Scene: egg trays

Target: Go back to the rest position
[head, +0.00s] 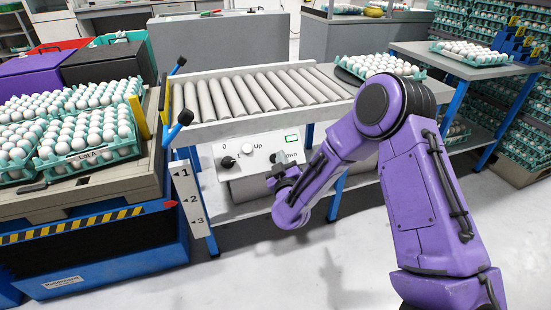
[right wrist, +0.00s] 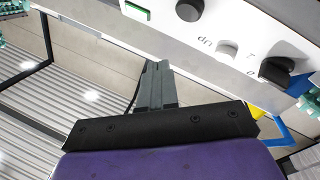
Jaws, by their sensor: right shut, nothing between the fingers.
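My right arm, purple, reaches in from the right in the head view. My right gripper (head: 281,171) is in front of the white control panel (head: 235,151), close to its lower right part near the "Down" label. In the right wrist view the gripper fingers (right wrist: 155,72) are together and empty, just below the panel's edge. The panel carries an "Up" button (head: 247,149), a black knob (head: 228,162) and a black button that also shows in the right wrist view (right wrist: 189,10). Whether the gripper touches the panel cannot be told. My left gripper is out of view.
A roller conveyor (head: 240,95) runs above the panel, with an egg tray (head: 420,72) at its right end. Egg trays (head: 58,170) stand on a blue lift (head: 110,262) at the left. Another table (head: 465,69) is at the right. The floor in front is clear.

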